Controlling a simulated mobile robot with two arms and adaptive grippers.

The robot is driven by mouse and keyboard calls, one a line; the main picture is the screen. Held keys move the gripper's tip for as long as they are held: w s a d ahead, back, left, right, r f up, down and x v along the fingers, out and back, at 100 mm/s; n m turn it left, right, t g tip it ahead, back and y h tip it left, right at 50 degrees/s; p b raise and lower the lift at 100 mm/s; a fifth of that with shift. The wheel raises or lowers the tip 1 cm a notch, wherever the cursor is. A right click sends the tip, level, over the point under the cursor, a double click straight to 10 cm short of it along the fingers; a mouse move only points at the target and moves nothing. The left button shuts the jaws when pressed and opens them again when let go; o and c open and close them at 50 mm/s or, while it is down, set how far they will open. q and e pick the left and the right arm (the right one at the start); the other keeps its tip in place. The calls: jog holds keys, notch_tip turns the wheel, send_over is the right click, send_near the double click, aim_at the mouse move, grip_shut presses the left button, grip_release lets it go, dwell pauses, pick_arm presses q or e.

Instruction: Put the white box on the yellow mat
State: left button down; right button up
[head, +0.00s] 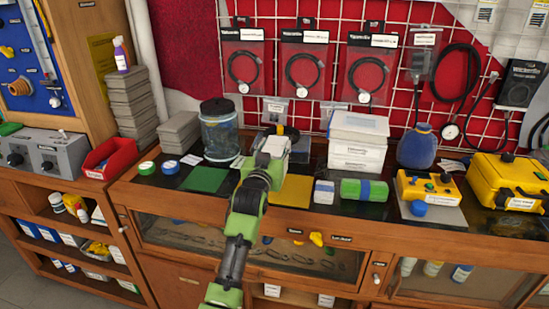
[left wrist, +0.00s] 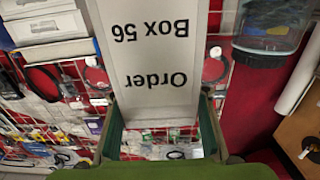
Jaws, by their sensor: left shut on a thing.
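The white box (left wrist: 155,60) fills the middle of the left wrist view, its printed label "Order Box 56" upside down. My left gripper (left wrist: 160,128) is shut on it, with a green finger on each side. In the head view my left gripper (head: 267,160) is over the counter, between the green mat and the yellow mat, and largely hides the box (head: 274,146). The yellow mat (head: 291,191) lies flat on the counter just right of the gripper, partly covered by it in this view. My right gripper is in neither view.
A green mat (head: 204,179) and a clear jar (head: 219,133) are to the left. White stacked boxes (head: 358,142) stand behind right of the yellow mat. A small white-blue block (head: 324,192) and a green roll (head: 363,189) lie right of it.

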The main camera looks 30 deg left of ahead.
pick_arm(q)
jog(key=shift+w+a+f, duration=0.3)
jog(key=shift+w+f, duration=0.05)
jog(key=shift+f, duration=1.65)
jog(key=shift+f, duration=0.1)
jog(key=c, duration=1.2)
grip_release()
jog(key=shift+f, duration=0.1)
jog(key=v, duration=1.2)
jog(key=shift+d, duration=0.1)
